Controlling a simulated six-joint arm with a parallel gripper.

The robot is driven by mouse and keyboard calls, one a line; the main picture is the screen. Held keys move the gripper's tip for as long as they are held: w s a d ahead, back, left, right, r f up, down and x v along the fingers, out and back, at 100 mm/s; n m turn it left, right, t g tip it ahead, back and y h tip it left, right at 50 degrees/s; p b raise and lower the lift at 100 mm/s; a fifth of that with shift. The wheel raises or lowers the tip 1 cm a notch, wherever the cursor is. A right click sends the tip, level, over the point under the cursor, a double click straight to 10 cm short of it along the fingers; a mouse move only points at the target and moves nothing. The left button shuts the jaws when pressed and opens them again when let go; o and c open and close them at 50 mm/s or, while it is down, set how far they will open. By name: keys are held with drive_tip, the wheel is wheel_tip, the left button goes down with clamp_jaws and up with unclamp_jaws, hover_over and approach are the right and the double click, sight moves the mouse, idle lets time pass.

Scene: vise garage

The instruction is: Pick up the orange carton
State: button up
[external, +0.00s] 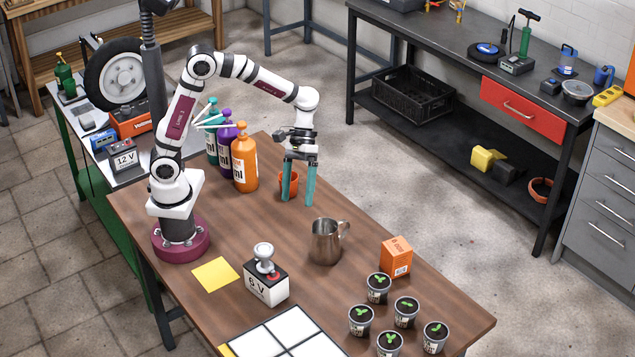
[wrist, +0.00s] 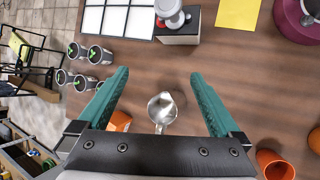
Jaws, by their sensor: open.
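The orange carton (external: 396,258) stands upright on the brown table near its right edge, behind the potted seedlings. In the wrist view the carton (wrist: 120,121) is partly hidden behind my left finger. My gripper (external: 299,202) is open and empty, pointing down above the table, to the left of the carton and well apart from it. In the wrist view, my gripper (wrist: 164,82) has its two green fingers spread wide, with the metal pitcher (wrist: 163,108) showing between them.
The metal pitcher (external: 326,242) stands between my gripper and the carton. Several potted seedlings (external: 405,311) stand in front of the carton. Several bottles (external: 244,163) and an orange cup (external: 289,184) are near my arm.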

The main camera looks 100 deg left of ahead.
drive_tip(key=w+a+f+n+t+h, duration=0.2)
drive_tip(key=w+a+f+n, duration=0.1)
drive_tip(key=w+n, duration=0.25)
drive_tip(key=w+a+f+n+t+h, duration=0.2)
drive_tip(key=w+a+f+n, duration=0.15)
drive_tip(key=w, duration=0.35)
drive_tip(key=n+t, duration=0.3)
drive_tip(key=n, duration=0.3)
approach(403, 262)
drive_tip(key=x, duration=0.6)
drive_tip(key=shift+d+f, duration=0.3)
drive_tip(key=shift+f, duration=0.05)
drive_tip(key=shift+r+t+h, duration=0.1)
drive_tip(key=shift+t+h, duration=0.2)
clamp_jaws()
